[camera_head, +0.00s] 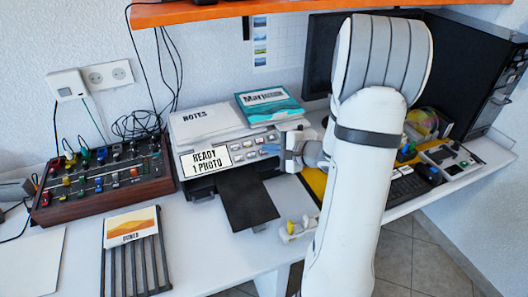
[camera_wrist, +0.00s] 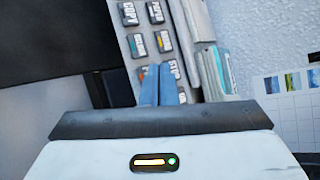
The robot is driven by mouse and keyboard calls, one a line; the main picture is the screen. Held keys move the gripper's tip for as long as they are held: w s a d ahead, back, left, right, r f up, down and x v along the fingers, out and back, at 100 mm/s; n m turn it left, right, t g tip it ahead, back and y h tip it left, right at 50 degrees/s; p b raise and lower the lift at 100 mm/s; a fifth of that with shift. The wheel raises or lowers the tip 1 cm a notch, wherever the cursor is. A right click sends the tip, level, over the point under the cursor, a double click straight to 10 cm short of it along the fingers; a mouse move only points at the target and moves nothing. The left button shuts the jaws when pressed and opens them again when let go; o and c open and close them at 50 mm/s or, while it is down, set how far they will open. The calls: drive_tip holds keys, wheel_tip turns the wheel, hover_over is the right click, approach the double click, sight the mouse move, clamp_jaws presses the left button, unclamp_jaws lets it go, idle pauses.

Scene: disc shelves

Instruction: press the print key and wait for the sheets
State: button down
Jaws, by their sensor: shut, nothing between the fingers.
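The printer's display (camera_head: 207,158) reads "READY 1 PHOTO". Grey keys (camera_head: 256,147) run to its right, and the black output tray (camera_head: 247,200) in front shows no sheet. My gripper (camera_head: 284,155) is at the right end of the key panel. In the wrist view, my gripper's blue fingertips (camera_wrist: 168,82) are together and lie over the lower keys, partly hiding their labels. A COPY key (camera_wrist: 130,14) and a PAPER key (camera_wrist: 155,12) show above them. I cannot tell whether the fingertips touch a key, and I cannot make out a print label.
Notes (camera_head: 207,120) and a teal magazine (camera_head: 268,105) lie on the printer. A wooden-sided mixer (camera_head: 104,180) stands left. A slatted rack (camera_head: 135,262) with a "DUNES" picture (camera_head: 131,228) is in front. An orange shelf (camera_head: 190,12) hangs above. My arm hides part of the right desk.

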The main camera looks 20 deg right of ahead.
drive_tip(key=shift+f+b, duration=0.25)
drive_tip(key=shift+b, duration=0.1)
idle(0.3)
drive_tip(key=shift+w+f+b, duration=0.15)
drive_tip(key=shift+w+b, duration=0.05)
drive_tip(key=shift+b, duration=0.25)
drive_tip(key=shift+w+f+b, duration=0.2)
drive_tip(key=shift+f+b, duration=0.15)
drive_tip(key=shift+b, duration=0.2)
idle(0.6)
drive_tip(key=shift+r, duration=0.15)
drive_tip(key=shift+s+r, duration=0.4)
drive_tip(key=shift+r, duration=0.2)
drive_tip(key=shift+r, duration=0.1)
